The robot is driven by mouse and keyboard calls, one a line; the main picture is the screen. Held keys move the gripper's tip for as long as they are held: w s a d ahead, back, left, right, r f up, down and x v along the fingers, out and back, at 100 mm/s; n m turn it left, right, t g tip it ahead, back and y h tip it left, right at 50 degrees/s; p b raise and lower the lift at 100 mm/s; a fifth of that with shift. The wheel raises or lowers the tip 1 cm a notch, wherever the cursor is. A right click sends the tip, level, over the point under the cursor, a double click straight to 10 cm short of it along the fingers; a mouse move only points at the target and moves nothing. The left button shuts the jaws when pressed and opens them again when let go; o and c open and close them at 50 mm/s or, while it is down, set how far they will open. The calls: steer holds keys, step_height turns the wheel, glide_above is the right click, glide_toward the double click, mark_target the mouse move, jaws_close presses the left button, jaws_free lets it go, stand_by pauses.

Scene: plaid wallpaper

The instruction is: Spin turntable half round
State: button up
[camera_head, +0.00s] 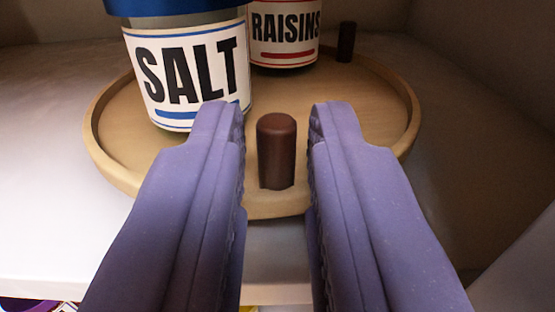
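A round tan wooden turntable (370,130) with a raised rim lies on a pale shelf. A dark brown upright peg (277,150) stands near its front edge. A second dark peg (346,42) stands at its back right. A jar labelled SALT (195,65) with a blue lid stands at the left of the turntable, and a jar labelled RAISINS (286,35) stands behind it. My purple gripper (277,125) is open, with one finger on each side of the front peg. Gaps show between the peg and both fingers.
The pale shelf (50,190) has bare room left of the turntable. Its front edge runs across the lower part of the view. A wall (500,50) rises at the right, close to the turntable. Partly cut-off coloured things (38,304) show below the shelf edge at the lower left.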

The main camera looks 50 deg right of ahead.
steer(key=shift+o, duration=1.2)
steer(key=p+v, duration=0.2)
steer(key=v, duration=0.5)
steer(key=shift+s+a, duration=0.25)
steer(key=shift+a, duration=0.1)
steer(key=shift+c, duration=0.2)
